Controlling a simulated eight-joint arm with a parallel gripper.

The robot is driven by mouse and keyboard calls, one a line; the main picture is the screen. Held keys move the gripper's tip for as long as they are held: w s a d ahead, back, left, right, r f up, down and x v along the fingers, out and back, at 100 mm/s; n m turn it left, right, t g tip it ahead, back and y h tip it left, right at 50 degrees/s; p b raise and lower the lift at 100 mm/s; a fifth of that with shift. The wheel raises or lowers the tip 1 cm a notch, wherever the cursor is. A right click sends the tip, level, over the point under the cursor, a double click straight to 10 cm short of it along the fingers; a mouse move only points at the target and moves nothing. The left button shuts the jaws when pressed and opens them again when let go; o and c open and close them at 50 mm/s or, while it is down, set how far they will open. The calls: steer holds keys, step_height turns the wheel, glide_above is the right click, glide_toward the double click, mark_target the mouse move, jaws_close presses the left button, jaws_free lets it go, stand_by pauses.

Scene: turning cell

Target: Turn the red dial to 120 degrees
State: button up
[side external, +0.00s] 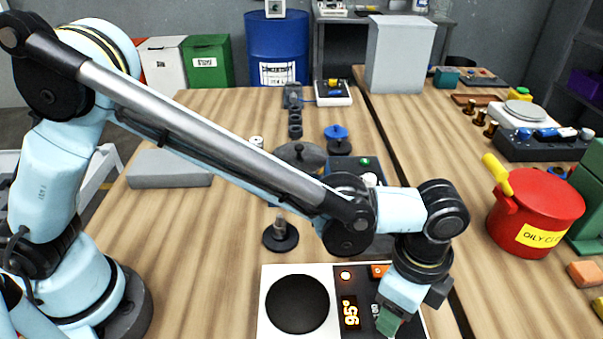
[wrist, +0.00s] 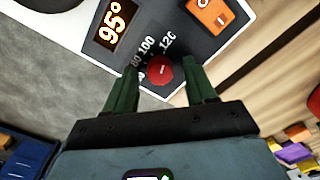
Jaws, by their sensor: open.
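The red dial (wrist: 160,70) shows in the wrist view on a dark panel, with the marks 80, 100 and 120 printed beside it. The display (wrist: 112,24) reads 95°, and it also shows in the side view (side external: 350,312). My gripper (wrist: 163,85) has two green fingers, spread apart, one on each side of the dial. I cannot tell whether either finger touches it. In the side view my gripper (side external: 388,320) points down over the right part of the hot plate unit (side external: 273,276) and hides the dial.
An orange switch (wrist: 207,14) sits on the panel near the dial. The round black plate (side external: 297,304) is left of the display. A red pot (side external: 536,212) with a yellow handle stands to the right. A small black stand (side external: 281,236) is behind the unit.

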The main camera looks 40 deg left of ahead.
step_height(320, 180, up, 12)
stand_by(0.6)
steer(key=w+a+r+n+t+h, duration=0.15)
steer(key=a+n, duration=0.25)
steer(key=a, duration=0.5)
steer(key=w+a+r+n+t, duration=0.15)
steer(key=a+n, duration=0.25)
steer(key=a, duration=0.5)
steer(key=s+a+f+n+t, duration=0.2)
steer(key=a+n, duration=0.2)
steer(key=a, duration=0.3)
steer(key=s+a+f+n+t+y, duration=0.1)
steer(key=s+a+f+n+t, duration=0.1)
steer(key=a+n, duration=0.3)
steer(key=s+a, duration=0.1)
steer(key=a, duration=0.2)
steer(key=shift+s+a+f, duration=0.3)
